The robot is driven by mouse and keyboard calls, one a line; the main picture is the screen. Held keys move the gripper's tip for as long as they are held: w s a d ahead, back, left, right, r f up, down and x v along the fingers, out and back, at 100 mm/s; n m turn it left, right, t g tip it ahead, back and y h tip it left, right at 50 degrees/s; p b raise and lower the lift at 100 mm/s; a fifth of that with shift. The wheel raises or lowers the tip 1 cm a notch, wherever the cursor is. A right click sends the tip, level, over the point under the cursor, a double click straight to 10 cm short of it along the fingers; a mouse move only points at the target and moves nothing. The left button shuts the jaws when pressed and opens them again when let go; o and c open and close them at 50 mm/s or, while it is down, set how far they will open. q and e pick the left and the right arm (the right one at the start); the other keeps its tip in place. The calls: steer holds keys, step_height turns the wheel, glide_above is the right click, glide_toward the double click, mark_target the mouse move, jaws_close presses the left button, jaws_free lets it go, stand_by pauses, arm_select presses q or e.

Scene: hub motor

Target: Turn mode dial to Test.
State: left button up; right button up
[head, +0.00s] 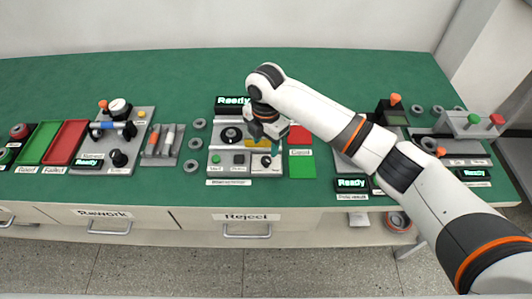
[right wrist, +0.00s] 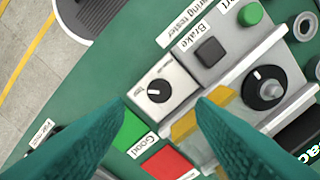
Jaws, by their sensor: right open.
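A small black dial (right wrist: 157,91) sits on a pale square plate at the corner of the tester in the right wrist view. A short light mark shows on it; the tiny lettering around it is too small to read. It also shows in the head view (head: 266,161) at the tester's front right. My right gripper (head: 265,135) is above the tester, pointing down. In the right wrist view its two teal fingers (right wrist: 163,106) are apart and empty, with the dial visible between and beyond their tips. My left gripper is not in view.
A larger black knob (right wrist: 265,88), a dark Brake button (right wrist: 209,51) and a green button (right wrist: 250,14) share the tester. Green (head: 302,165) and red (head: 299,135) pads lie to its right. Other stations stand left and right on the green bench (head: 350,68).

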mark_target(266, 160)
step_height(266, 160, up, 6)
steer(key=shift+f+b, duration=0.1)
steer(key=shift+b, duration=0.25)
